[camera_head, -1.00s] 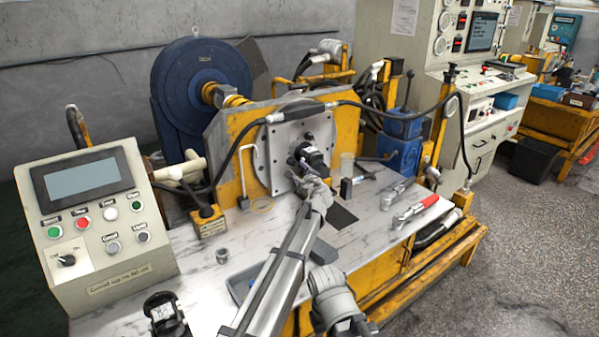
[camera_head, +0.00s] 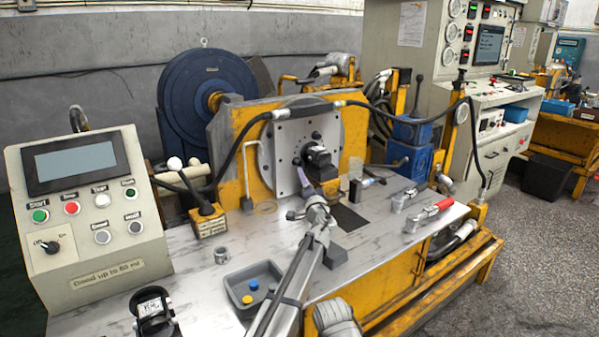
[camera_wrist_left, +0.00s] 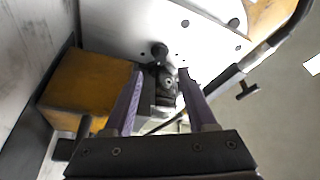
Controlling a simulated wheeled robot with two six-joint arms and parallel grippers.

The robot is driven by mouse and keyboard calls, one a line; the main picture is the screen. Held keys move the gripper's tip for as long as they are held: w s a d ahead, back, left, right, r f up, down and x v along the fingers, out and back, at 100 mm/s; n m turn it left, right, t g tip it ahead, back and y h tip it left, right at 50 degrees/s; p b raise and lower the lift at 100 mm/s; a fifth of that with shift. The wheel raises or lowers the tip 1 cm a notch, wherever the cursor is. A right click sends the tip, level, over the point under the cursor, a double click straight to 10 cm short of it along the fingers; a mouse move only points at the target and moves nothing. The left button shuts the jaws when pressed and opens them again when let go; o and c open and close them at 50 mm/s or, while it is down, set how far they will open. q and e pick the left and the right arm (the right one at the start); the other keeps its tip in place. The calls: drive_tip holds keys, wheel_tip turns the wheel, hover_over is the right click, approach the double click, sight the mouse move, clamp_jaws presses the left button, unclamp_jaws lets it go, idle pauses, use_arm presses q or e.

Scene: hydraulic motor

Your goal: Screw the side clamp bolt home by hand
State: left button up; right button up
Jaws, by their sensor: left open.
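The black hydraulic motor (camera_head: 318,157) is mounted on the light round-holed plate (camera_head: 284,150) of the yellow stand. My left gripper (camera_head: 303,174) is just below and left of the motor, in front of the plate. In the left wrist view its two purple fingers (camera_wrist_left: 158,80) are apart. The dark motor body (camera_wrist_left: 165,92) shows between and beyond them, with a round bolt-like head (camera_wrist_left: 169,82) on it. I cannot tell whether this is the side clamp bolt. Nothing is seen gripped. My right gripper is not in view.
A grey tray (camera_head: 228,290) with blue and yellow caps lies on the bench. A control box (camera_head: 90,210) stands at left. A black hose (camera_head: 390,108) arches over the stand. A yellow block (camera_wrist_left: 85,90) is left of the fingers.

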sight(299, 165)
use_arm(q)
drive_tip(key=shift+w, duration=0.1)
drive_tip(key=p+x, duration=0.1)
drive_tip(key=x, duration=0.6)
drive_tip(key=shift+w+a+r, duration=0.1)
drive_tip(key=shift+w+a, duration=0.05)
drive_tip(key=shift+w, duration=0.2)
clamp_jaws()
